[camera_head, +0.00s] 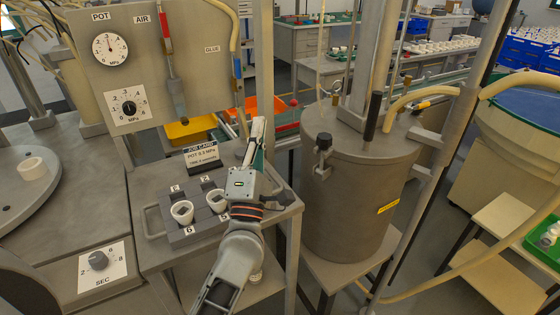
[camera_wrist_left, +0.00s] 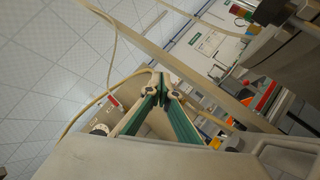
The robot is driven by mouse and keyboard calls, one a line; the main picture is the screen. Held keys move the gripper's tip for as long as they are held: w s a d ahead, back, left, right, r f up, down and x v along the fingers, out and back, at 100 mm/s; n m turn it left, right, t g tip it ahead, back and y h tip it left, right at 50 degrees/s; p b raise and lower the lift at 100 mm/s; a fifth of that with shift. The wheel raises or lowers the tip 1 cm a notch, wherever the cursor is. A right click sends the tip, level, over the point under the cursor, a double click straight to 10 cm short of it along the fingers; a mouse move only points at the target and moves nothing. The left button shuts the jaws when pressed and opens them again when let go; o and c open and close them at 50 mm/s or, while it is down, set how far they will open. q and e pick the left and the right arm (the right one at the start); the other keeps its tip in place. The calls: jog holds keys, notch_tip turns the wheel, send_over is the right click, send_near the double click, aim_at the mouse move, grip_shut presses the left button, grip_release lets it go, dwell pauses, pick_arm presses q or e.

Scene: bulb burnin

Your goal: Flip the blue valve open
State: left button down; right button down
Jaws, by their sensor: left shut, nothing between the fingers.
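The blue valve lever (camera_head: 238,67) hangs on the right edge of the grey panel, below the GLUE label, and points downward. My left gripper (camera_head: 259,123) is shut and empty, its fingers pointing up. In the head view it shows below and slightly right of the blue lever, with a visible gap between them. Its closed fingers also show in the left wrist view (camera_wrist_left: 162,90), where I cannot clearly make out the blue valve. My right gripper is not in view.
A red-handled AIR valve (camera_head: 164,27) and a pressure gauge (camera_head: 110,49) are on the panel. A job card (camera_head: 202,156) and grey block (camera_head: 184,233) with white cups stand below. The large grey pot (camera_head: 345,205) stands right of my left arm.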

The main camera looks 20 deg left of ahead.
pick_arm(q)
jog(key=s+d+f+m+g+h, duration=0.1)
jog(key=s+d+f+m+h, duration=0.1)
jog(key=d+f+m+h, duration=0.3)
jog(key=d+m+h, duration=0.1)
jog(key=m+h, duration=0.2)
jog(key=m, duration=0.4)
jog(key=shift+h, duration=0.4)
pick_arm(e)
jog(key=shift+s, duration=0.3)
pick_arm(q)
jog(key=s+d+f+m+g+h, duration=0.1)
jog(key=s+f+m+g, duration=0.35)
jog(key=f, duration=0.85)
jog(key=s+d+f+m+g, duration=0.1)
jog(key=s+f+m+g, duration=0.3)
jog(key=f, duration=0.8)
jog(key=s+a+f+m+g+y+p, duration=0.1)
jog(key=s+a+f+m+g, duration=0.2)
jog(key=s+f+m, duration=0.4)
jog(key=s+f+g, duration=0.1)
jog(key=s+f, duration=0.6)
jog(key=f, duration=0.1)
jog(key=shift+s+f, duration=0.15)
jog(key=shift+f, duration=0.15)
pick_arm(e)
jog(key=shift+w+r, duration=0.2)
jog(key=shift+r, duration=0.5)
